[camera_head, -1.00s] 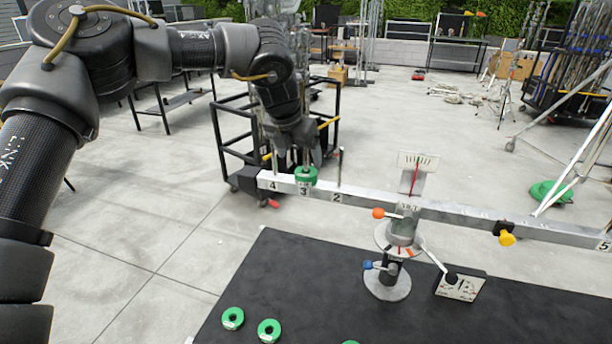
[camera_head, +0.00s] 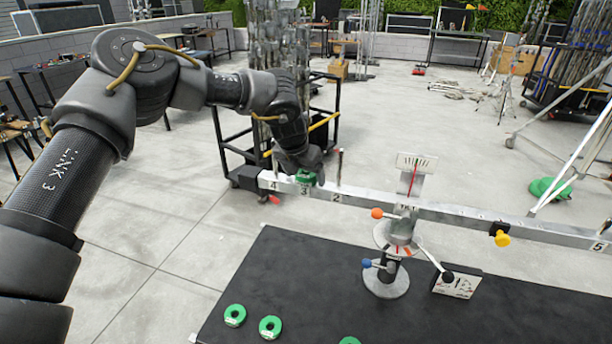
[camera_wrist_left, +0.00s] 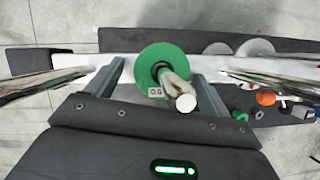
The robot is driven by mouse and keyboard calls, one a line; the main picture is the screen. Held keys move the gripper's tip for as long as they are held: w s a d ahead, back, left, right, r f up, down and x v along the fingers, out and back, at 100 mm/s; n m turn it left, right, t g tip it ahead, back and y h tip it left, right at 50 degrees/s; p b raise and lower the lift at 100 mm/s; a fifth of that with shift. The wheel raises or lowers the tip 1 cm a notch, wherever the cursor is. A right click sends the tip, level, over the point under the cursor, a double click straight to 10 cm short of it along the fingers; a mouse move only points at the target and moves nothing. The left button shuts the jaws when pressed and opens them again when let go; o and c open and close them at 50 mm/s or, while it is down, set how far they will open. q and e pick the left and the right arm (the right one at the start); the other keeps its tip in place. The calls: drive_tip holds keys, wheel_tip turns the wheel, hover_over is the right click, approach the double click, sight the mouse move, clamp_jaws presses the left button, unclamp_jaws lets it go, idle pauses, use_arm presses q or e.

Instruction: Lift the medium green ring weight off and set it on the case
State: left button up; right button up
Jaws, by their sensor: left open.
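A green ring weight (camera_head: 306,177) sits on the silver beam (camera_head: 370,200) by the number 3. In the left wrist view the ring (camera_wrist_left: 148,60) is around an upright peg (camera_wrist_left: 176,90) and carries a small white label. My left gripper (camera_head: 304,168) is right over this ring, pointing down, its fingers spread on either side and not clamped on it. The head view hides part of the ring behind the gripper. The black flat top (camera_head: 290,280), which may be the case, lies in the foreground. My right gripper is not in view.
Green rings (camera_head: 235,315) lie on the black top's front left. A balance stand (camera_head: 388,275) with orange and blue knobs and a small dial plate (camera_head: 458,283) stand there too. A bare peg (camera_head: 340,165) rises near number 2. A black cart (camera_head: 235,150) stands behind the beam.

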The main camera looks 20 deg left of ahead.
use_arm(q)
drive_tip(key=shift+c, duration=0.2)
drive_tip(key=c, duration=1.2)
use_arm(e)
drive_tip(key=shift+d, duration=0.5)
use_arm(q)
drive_tip(key=shift+w+r, duration=0.1)
drive_tip(key=shift+r, duration=0.1)
drive_tip(key=shift+c, duration=0.2)
wheel_tip(320, 180, up, 8)
drive_tip(key=b, duration=0.1)
wheel_tip(320, 180, up, 23)
drive_tip(key=p, duration=1.7)
hover_over(304, 174)
drive_tip(key=shift+r, duration=0.1)
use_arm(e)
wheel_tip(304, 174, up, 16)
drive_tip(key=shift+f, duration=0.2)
